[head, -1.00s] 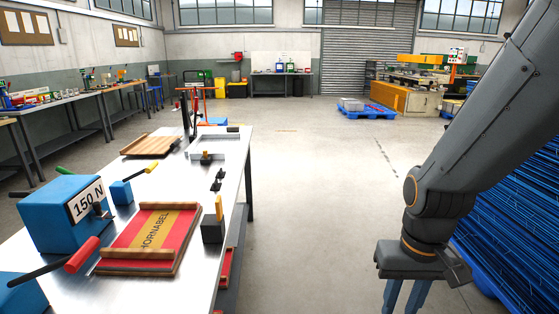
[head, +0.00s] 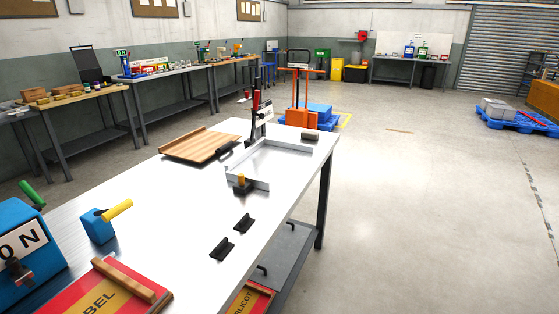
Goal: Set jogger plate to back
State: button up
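A pale metal frame with low raised walls (head: 292,146), which looks like the jogger, lies on the far part of the steel bench (head: 165,240). A small dark block with a yellow top (head: 242,186) is at its near left corner. I cannot tell for sure which part is the jogger plate. A dark upright with a red handle (head: 257,105) stands behind the frame's left side. My gripper is out of view.
A wooden board with raised edges (head: 202,145) lies left of the frame. Open floor (head: 420,210) lies right of the bench.

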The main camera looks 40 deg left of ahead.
aim_at(243, 183)
jog(key=u, duration=0.2)
jog(key=i, duration=1.55)
jog(key=u, duration=1.3)
jog(key=i, duration=0.8)
jog(key=u, duration=1.35)
jog(key=i, duration=0.45)
jog(key=u, duration=0.25)
